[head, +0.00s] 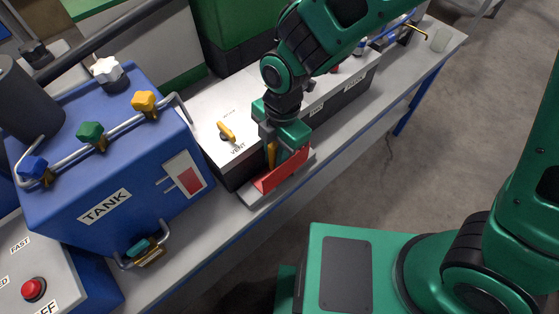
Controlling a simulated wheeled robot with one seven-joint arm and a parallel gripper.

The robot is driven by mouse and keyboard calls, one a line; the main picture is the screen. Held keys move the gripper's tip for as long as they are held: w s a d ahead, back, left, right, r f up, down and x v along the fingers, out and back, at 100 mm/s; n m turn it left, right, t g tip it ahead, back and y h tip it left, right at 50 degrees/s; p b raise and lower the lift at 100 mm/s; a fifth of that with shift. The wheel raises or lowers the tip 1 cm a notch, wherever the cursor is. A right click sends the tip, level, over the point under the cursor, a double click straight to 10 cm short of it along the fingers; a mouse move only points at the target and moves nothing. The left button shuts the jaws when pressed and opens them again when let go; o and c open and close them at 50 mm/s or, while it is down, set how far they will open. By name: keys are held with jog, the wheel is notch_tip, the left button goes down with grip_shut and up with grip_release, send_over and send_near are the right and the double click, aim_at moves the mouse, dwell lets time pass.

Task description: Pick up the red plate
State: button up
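The red plate (284,172) stands on a low light-grey base at the front edge of the bench, against the front of a black box with a white top. My gripper (274,162) points down at the plate from above. An orange-yellow finger or part of it shows at the plate's left end, and its tip overlaps the plate in the view. The gripper's green body hides the upper part of the plate. I cannot tell whether the fingers are closed on the plate or only beside it.
The white-topped box (225,115) with a yellow VENT knob (227,131) is just behind the plate. A blue TANK box (110,165) with coloured valves and pipes stands at left. A red button (34,289) is at lower left. The bench (345,130) is clear along its front right.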

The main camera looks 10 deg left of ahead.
jog(key=shift+a, duration=0.1)
grip_shut()
jog(key=shift+r, duration=0.2)
